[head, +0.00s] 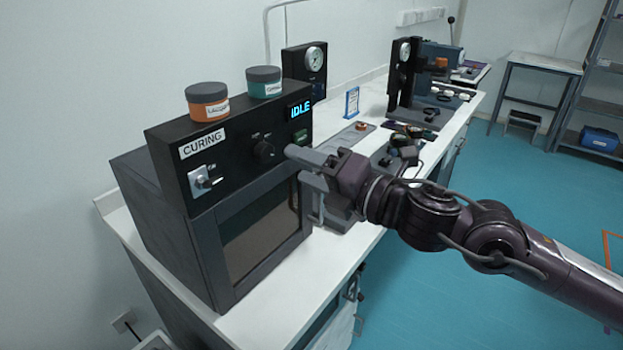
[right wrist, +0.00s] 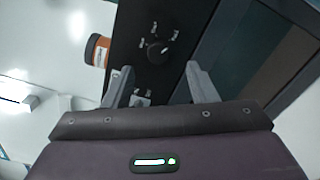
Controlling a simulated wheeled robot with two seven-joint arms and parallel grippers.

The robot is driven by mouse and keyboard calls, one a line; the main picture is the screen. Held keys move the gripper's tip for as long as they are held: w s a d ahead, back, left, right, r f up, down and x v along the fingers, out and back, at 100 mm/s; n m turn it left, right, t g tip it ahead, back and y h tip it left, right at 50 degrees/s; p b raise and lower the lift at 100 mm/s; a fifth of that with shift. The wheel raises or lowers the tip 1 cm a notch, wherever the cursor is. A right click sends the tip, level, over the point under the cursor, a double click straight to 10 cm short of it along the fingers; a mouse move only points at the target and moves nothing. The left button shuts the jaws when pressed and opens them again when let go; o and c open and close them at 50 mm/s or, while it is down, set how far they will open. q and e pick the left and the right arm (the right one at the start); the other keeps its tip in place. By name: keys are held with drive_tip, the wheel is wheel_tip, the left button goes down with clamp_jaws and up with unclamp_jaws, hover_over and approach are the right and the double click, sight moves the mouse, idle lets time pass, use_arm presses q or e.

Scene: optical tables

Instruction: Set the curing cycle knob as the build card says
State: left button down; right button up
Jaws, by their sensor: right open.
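The black curing oven (head: 250,225) stands on the white bench, with a "CURING" label and a lit display (head: 300,109) reading "IDLE". Its dark round cycle knob (head: 263,150) is on the front panel; small marks around it are too small to read. The knob (right wrist: 157,50) also shows in the right wrist view, ahead of my fingertips. My right gripper (head: 294,163) is open and empty, just in front of the panel to the right of the knob; in the wrist view its fingers (right wrist: 160,72) are apart. A small standing card (head: 352,102) is behind; its text is unreadable. My left gripper is not in view.
An orange jar (head: 207,101) and a green jar (head: 264,81) stand on the oven top. A silver switch (head: 202,180) is left of the knob. A green button (head: 301,136) is under the display. A gauge (head: 314,58) and other bench equipment (head: 405,80) stand behind.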

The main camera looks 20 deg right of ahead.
drive_tip(key=shift+s+d, duration=0.1)
drive_tip(key=shift+s, duration=0.45)
